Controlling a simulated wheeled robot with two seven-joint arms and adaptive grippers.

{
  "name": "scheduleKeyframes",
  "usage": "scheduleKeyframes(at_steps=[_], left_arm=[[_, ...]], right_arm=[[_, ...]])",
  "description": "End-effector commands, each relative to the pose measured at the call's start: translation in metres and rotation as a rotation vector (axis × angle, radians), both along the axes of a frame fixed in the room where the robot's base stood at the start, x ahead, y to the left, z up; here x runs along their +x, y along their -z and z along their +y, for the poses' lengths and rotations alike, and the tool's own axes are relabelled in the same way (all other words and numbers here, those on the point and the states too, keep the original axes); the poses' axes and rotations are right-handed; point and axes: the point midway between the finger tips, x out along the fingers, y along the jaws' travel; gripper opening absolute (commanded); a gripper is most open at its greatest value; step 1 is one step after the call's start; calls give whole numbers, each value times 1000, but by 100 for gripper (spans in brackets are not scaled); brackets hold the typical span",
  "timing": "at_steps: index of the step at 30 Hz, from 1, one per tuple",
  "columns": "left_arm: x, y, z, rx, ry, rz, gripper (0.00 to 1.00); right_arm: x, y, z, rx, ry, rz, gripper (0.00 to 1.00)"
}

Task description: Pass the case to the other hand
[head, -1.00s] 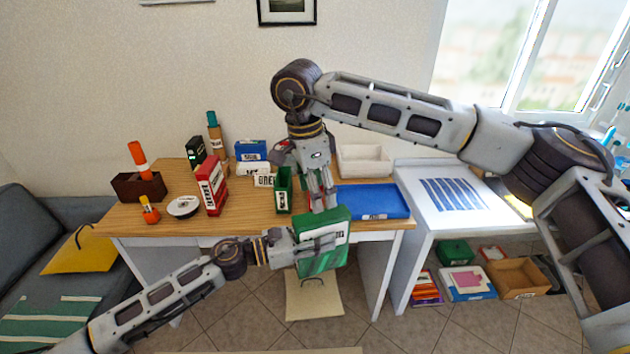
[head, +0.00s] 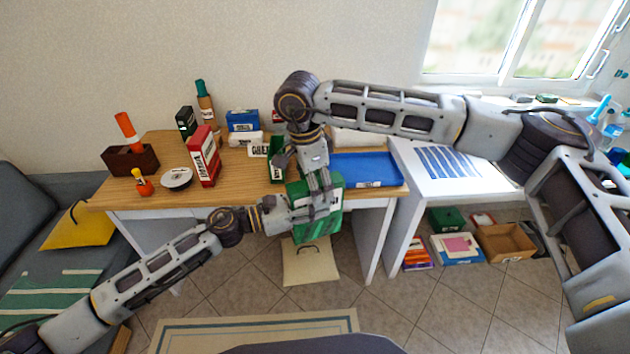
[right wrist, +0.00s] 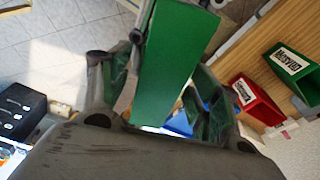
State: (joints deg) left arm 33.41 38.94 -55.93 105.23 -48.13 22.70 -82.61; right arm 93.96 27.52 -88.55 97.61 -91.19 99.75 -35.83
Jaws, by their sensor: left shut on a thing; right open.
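A green case (head: 333,193) is held up in front of the table's front edge. My left gripper (head: 310,216) is shut on it from the left. My right gripper (head: 317,192) comes down from above at the case, its fingers open. In the right wrist view the green case (right wrist: 175,62) stands between the open fingers of my right gripper (right wrist: 155,95). Whether those fingers touch the case I cannot tell. Part of the case is hidden behind the grippers in the head view.
The wooden table (head: 235,185) carries a red case (head: 204,157), a white disc-shaped thing (head: 177,179), a brown box (head: 131,160) and a blue tray (head: 365,170). A white side table (head: 440,185) stands at right, with boxes below it.

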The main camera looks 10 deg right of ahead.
Motion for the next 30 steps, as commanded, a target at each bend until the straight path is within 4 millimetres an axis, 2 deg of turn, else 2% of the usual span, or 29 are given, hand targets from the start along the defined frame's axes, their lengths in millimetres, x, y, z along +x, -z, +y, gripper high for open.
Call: scheduleKeyframes(at_steps=[5,19,20,25,30], left_arm=[[0,-1,0,-1,0,-1,4],[0,-1,0,-1,0,-1,4],[0,-1,0,-1,0,-1,41],[0,-1,0,-1,0,0,62],[0,0,0,0,0,0,62]], right_arm=[[0,0,0,0,0,0,63],[0,0,0,0,0,0,4],[0,-1,0,0,0,-1,4],[0,-1,0,0,1,-1,4],[0,-1,0,0,0,-1,4]])
